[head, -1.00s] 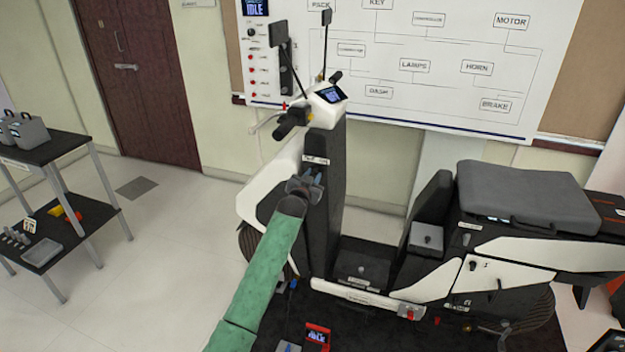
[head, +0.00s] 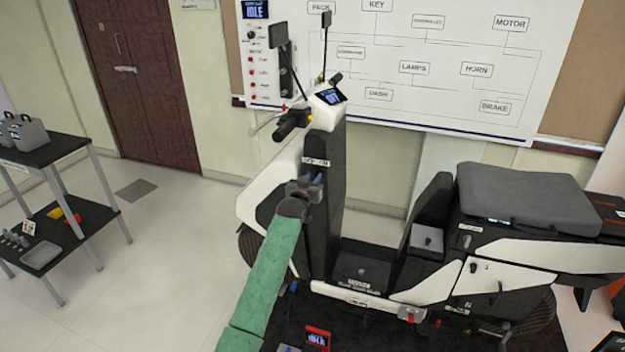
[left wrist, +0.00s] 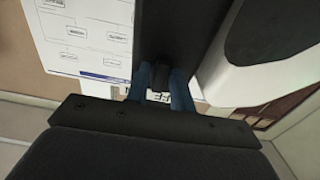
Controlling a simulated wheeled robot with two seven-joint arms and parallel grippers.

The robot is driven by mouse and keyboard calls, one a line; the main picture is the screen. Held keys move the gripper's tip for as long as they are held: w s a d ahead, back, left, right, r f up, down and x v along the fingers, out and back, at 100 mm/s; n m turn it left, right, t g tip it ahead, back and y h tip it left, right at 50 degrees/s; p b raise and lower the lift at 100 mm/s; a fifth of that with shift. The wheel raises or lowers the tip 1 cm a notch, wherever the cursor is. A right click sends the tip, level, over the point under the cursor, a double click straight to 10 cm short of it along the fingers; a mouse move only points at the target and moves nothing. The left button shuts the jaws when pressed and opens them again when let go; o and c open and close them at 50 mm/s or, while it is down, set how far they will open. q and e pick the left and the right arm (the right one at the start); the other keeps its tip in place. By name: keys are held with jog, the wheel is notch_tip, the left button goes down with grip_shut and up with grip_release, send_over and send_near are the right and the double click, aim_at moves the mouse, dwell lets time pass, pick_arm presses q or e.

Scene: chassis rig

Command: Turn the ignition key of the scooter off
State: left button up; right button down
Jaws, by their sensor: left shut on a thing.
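The white and black scooter (head: 330,225) stands upright with its front column near the middle of the head view. My left gripper (head: 312,184) is at the face of the black column, just below a small white label (head: 316,162). In the left wrist view its blue fingers (left wrist: 161,80) are closed on the dark ignition key (left wrist: 160,75). The key is mostly hidden by the fingers in the head view. The scooter's dash screen (head: 332,97) is lit with white characters, too small to read surely. My right gripper is not in view.
The handlebar grip (head: 291,124) and mirror (head: 278,35) stand above my left gripper. The scooter seat (head: 525,190) is to the right. A two-level shelf (head: 85,210) stands at the left, with free floor between. A wiring board (head: 430,70) hangs behind.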

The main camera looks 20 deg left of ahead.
pick_arm(q)
jog(key=o, duration=0.7)
jog(key=shift+f, duration=0.1)
jog(key=shift+o, duration=0.2)
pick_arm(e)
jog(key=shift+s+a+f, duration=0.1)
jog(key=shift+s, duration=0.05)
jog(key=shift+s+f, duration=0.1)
